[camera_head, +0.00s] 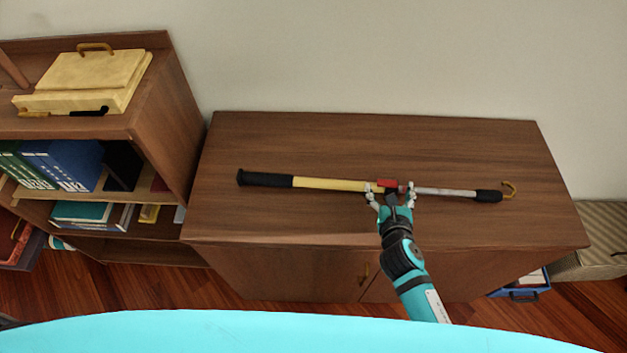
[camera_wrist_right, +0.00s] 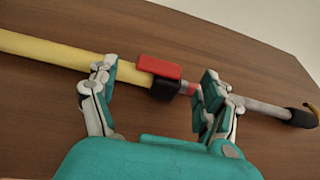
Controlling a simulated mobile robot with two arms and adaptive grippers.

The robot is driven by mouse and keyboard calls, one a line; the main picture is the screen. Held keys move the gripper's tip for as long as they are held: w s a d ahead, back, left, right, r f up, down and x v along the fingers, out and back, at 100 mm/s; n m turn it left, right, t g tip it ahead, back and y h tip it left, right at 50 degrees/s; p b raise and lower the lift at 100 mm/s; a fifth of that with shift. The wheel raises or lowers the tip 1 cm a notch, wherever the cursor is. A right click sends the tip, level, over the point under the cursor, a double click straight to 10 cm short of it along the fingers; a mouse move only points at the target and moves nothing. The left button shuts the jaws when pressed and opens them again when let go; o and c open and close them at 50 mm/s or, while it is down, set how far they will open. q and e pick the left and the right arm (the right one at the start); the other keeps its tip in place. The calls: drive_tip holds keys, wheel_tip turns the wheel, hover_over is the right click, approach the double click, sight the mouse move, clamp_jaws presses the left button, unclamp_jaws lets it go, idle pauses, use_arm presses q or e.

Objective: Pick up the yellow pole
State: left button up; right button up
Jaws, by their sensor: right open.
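The yellow pole (camera_head: 330,184) lies flat across the top of the brown cabinet (camera_head: 300,135). It has a black grip at its left end, a red and black clamp near its middle, then a thinner grey section ending in a black tip with a hook. My right gripper (camera_head: 391,192) is open at the clamp, its fingers apart along the pole. In the right wrist view, the right gripper (camera_wrist_right: 155,95) has one finger by the yellow section (camera_wrist_right: 60,55) and the other by the grey section, with the red clamp (camera_wrist_right: 158,67) between them. My left gripper is not in view.
A bookshelf (camera_head: 165,110) with a yellow case (camera_head: 85,80) on top stands against the cabinet's left side. A blue crate (camera_head: 525,288) and a beige box (camera_head: 597,240) sit on the floor at the right. The cabinet top behind the pole is clear.

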clamp_jaws()
drive_tip(key=shift+w+r, duration=0.1)
drive_tip(key=shift+w, duration=0.05)
idle(0.6)
